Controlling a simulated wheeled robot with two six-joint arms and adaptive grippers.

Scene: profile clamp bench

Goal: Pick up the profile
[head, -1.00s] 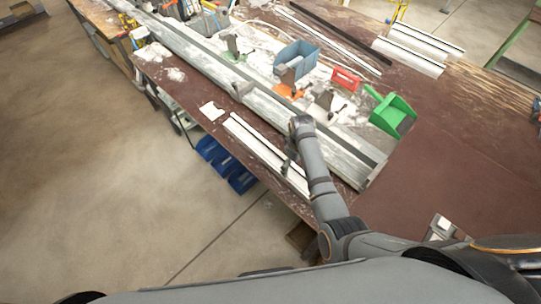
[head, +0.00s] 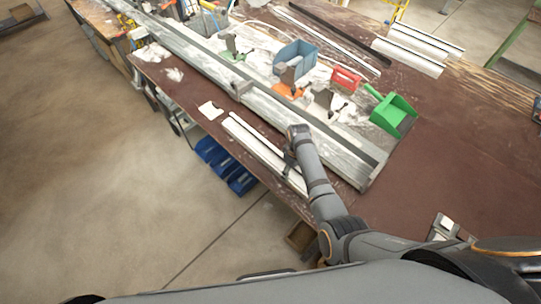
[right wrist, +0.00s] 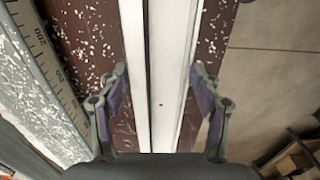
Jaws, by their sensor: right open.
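The profile (head: 252,143) is a long white bar with a lengthwise groove. It lies along the front edge of the brown bench, beside the long metal rail. My right gripper (head: 289,164) is at the profile's near right end in the head view. In the right wrist view the profile (right wrist: 170,45) runs between the two spread fingers of the right gripper (right wrist: 159,72), with a gap on each side. The gripper is open and holds nothing. I cannot tell how far the fingertips are above the bench. My left gripper is not in view.
A long metal rail (head: 222,78) runs along the bench; its scale (right wrist: 48,58) shows in the wrist view. Clamps, a blue bin (head: 296,58), a red box (head: 346,79) and a green scoop (head: 393,115) stand behind it. Blue bins (head: 242,181) sit below the edge.

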